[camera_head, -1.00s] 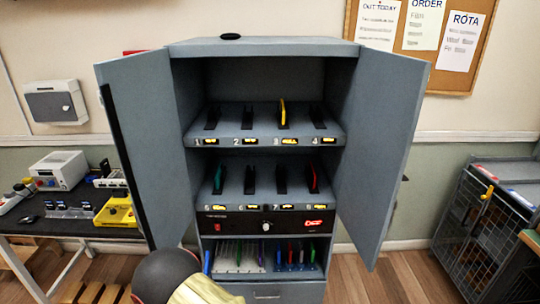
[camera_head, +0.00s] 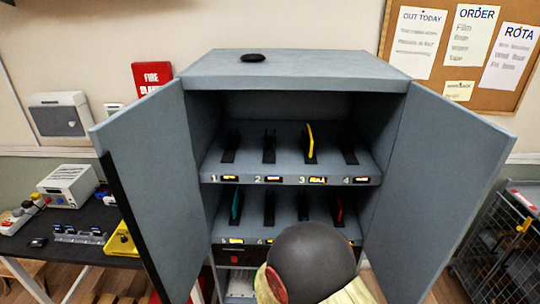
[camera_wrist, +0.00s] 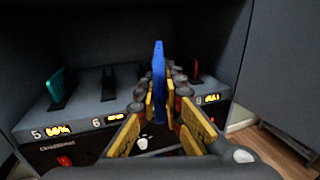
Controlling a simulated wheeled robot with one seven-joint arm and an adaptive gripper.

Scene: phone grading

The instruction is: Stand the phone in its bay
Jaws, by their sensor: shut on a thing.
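In the wrist view, my gripper (camera_wrist: 163,92) is shut on a blue phone (camera_wrist: 159,72), held upright and edge-on in front of the lower shelf. The phone hides part of that shelf, including the number 7 label. Bay 5 holds a teal phone (camera_wrist: 56,84), bay 6 (camera_wrist: 108,84) is empty, and a red phone (camera_wrist: 196,70) stands at the right. Upper bay 3 holds a yellow phone (camera_head: 310,140); bays 1 (camera_head: 231,148), 2 (camera_head: 269,149) and 4 (camera_head: 346,150) are empty.
The grey cabinet's left door (camera_head: 150,180) and right door (camera_head: 445,180) stand open on either side. A black disc (camera_head: 253,58) lies on top of the cabinet. A dark workbench (camera_head: 90,215) is at left, and a wire cage (camera_head: 500,240) at right.

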